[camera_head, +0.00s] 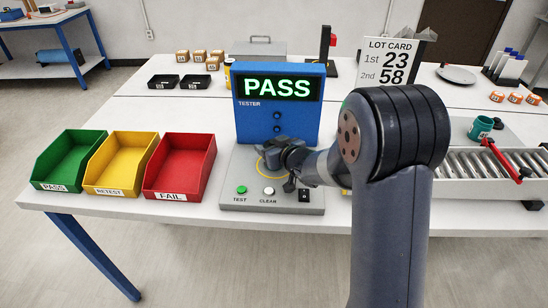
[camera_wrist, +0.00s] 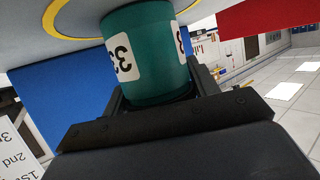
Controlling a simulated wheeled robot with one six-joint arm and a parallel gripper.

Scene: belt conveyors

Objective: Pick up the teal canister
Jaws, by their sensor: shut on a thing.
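My gripper (camera_head: 275,158) is low over the grey base plate (camera_head: 235,180) of the blue tester (camera_head: 276,120), at its yellow ring. In the wrist view my gripper (camera_wrist: 155,105) is shut on a teal canister (camera_wrist: 148,70) with white number labels, one reading 33 upside down. The canister's far end is at the yellow ring (camera_wrist: 60,12); I cannot tell whether it touches the plate. In the head view my gripper hides this canister. The tester screen (camera_head: 278,87) shows PASS in green.
Green PASS (camera_head: 70,160), yellow RETEST (camera_head: 122,163) and red FAIL (camera_head: 180,167) bins stand open at the left. A lot card (camera_head: 388,62) reads 1st 23, 2nd 58. The roller conveyor (camera_head: 480,165) has a red bar (camera_head: 502,160).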

